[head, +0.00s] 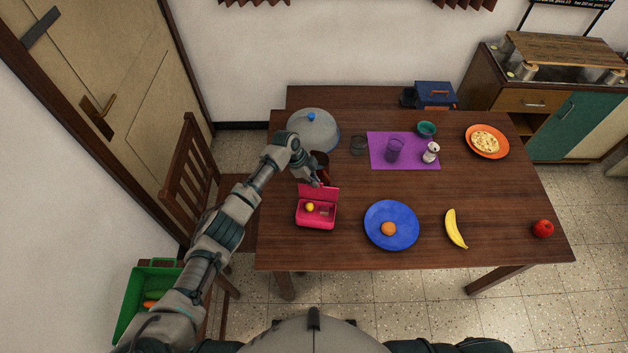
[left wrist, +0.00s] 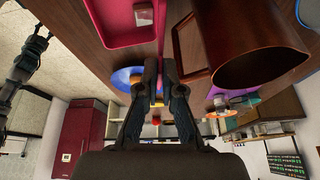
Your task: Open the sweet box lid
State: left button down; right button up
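The pink sweet box (head: 316,221) sits near the table's front left, with a yellow item and a pale piece inside. Its lid (head: 320,192) stands up at the back edge, open. In the left wrist view the box (left wrist: 105,35) is at the upper left, and the lid (left wrist: 161,30) shows edge-on as a thin pink strip. My left gripper (head: 318,182) is at the lid's top edge. In the left wrist view its fingers (left wrist: 159,72) are close together with the lid's edge between them.
A dark red-brown mug (left wrist: 255,45) stands right behind the lid, close to my left gripper. A domed cover (head: 314,131) is farther back. A blue plate (head: 378,212) with an orange fruit is right of the box, then a banana (head: 455,229).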

pick_arm(q)
jog(key=shift+f, duration=0.15)
jog(key=c, duration=1.3)
grip_release()
jog(key=shift+a+r, duration=0.2)
jog(key=shift+r, duration=0.3)
jog(key=v, duration=1.1)
jog(key=shift+c, duration=0.3)
